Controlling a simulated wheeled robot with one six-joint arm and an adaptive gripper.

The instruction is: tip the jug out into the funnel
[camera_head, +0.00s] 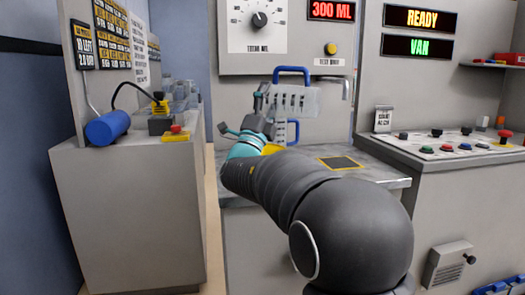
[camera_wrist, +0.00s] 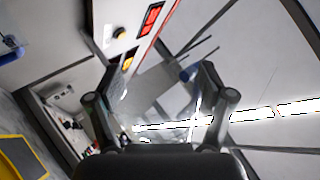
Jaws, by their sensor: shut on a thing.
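The jug (camera_head: 293,100) is pale and translucent with dark marks and a blue handle. It is held up in front of the grey dispenser panel, and its handle is uppermost, so it looks tipped onto its side. My gripper (camera_head: 262,105) is shut on it at its left side. In the wrist view the jug (camera_wrist: 148,88) shows blurred and see-through between the fingers of my gripper (camera_wrist: 155,105). I cannot make out a funnel; a yellow patch (camera_head: 271,149) behind my wrist is mostly hidden. Whether liquid is in the jug cannot be told.
A second blue-handled vessel (camera_head: 281,133) stands below the held jug. A metal spout (camera_head: 346,88) juts out just right of the jug. A yellow-framed dark pad (camera_head: 341,163) lies on the counter (camera_head: 379,177). A button console (camera_head: 450,146) is at right, a blue cylinder (camera_head: 108,128) at left.

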